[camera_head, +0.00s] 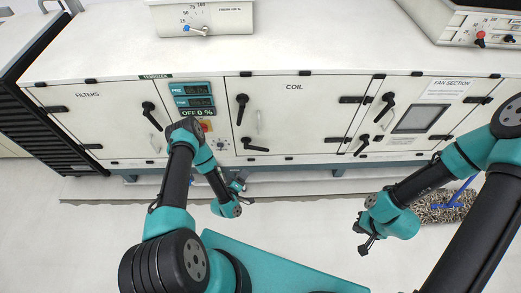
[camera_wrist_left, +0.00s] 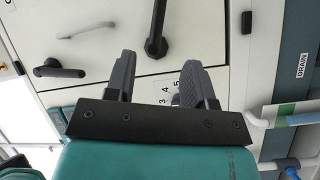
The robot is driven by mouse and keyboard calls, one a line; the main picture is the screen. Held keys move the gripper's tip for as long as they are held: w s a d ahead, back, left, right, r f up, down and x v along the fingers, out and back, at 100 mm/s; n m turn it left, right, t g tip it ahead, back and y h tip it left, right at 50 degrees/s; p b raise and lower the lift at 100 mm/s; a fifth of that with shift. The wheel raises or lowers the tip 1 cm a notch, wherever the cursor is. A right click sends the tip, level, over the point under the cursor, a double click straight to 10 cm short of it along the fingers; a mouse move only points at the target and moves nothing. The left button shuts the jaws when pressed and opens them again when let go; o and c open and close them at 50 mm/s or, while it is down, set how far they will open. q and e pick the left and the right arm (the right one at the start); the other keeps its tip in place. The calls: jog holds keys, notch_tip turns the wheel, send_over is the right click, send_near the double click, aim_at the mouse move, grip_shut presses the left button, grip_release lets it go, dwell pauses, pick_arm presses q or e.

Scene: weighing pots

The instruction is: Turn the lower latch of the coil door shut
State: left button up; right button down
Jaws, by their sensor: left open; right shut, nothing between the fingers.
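The coil door (camera_head: 290,115) is the white panel in the middle of the cabinet front. Its lower latch (camera_head: 257,148) is a black lever lying about level, its free end to the right. In the left wrist view, turned sideways, the lower latch (camera_wrist_left: 156,30) lies beyond the fingertips, apart from them. The upper latch (camera_head: 242,108) hangs about upright; it also shows in the left wrist view (camera_wrist_left: 62,70). My left gripper (camera_head: 238,184) is open and empty, below the lower latch; its fingers (camera_wrist_left: 160,62) show apart. My right gripper (camera_head: 366,244) is shut and empty, low over the floor.
A pale door handle (camera_head: 258,122) stands right of the upper latch. The control panel (camera_head: 195,97) is left of the coil door. A pipe with a green band (camera_wrist_left: 285,118) is close to the left gripper.

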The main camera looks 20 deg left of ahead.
aim_at(261, 149)
pick_arm(q)
jog(key=shift+w, duration=0.1)
jog(key=w+d, duration=0.1)
jog(key=w, duration=1)
jog(key=w+d, duration=0.1)
jog(key=w, duration=0.5)
jog(key=shift+d, duration=0.35)
jog(key=shift+c, duration=0.4)
grip_shut()
